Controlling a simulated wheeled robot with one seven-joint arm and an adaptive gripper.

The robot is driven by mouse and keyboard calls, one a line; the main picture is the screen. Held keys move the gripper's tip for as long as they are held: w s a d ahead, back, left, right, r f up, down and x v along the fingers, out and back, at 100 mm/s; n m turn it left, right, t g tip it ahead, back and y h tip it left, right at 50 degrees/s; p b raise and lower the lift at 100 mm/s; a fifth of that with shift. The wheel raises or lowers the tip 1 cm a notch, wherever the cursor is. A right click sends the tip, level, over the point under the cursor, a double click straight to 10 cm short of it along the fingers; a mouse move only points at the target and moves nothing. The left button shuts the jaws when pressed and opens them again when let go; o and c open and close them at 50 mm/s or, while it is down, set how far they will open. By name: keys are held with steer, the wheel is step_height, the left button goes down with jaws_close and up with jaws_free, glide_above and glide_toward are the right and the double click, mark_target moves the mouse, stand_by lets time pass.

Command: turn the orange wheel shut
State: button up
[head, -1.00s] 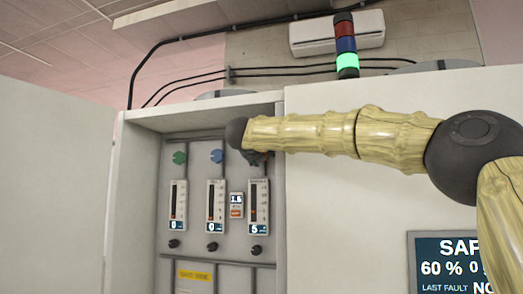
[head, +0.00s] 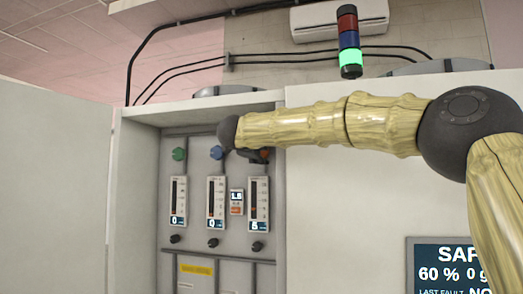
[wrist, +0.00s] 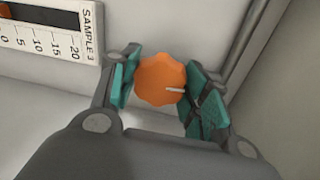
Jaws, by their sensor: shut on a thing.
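The orange wheel (wrist: 160,78) sits between the two teal finger pads of my gripper (wrist: 158,85) in the wrist view. The pads close on it from both sides, and a white mark on its face points right and slightly down. In the head view my gripper (head: 249,155) is at the top right of the panel, above the third gauge, and only a sliver of the orange wheel (head: 264,154) shows past it. The gauge beside the wheel, labelled SAMPLE 3 (wrist: 50,30), is partly in the wrist view.
A green knob (head: 179,154) and a blue knob (head: 216,153) sit left of my gripper. Several gauges and black knobs lie below. The cabinet's right side wall (wrist: 265,90) stands close to the gripper. A signal tower (head: 349,45) glows green above.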

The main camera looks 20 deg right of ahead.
steer(key=n, duration=0.4)
steer(key=shift+f+h, duration=0.1)
steer(key=shift+h, duration=0.2)
steer(key=n, duration=0.3)
steer(key=shift+h, duration=0.3)
steer(key=n, duration=0.4)
steer(key=shift+n+h, duration=0.3)
steer(key=shift+w+a+f+n, duration=0.1)
steer(key=shift+f+n, duration=0.05)
steer(key=shift+n, duration=1.85)
steer(key=o, duration=1)
steer(key=shift+r, duration=0.2)
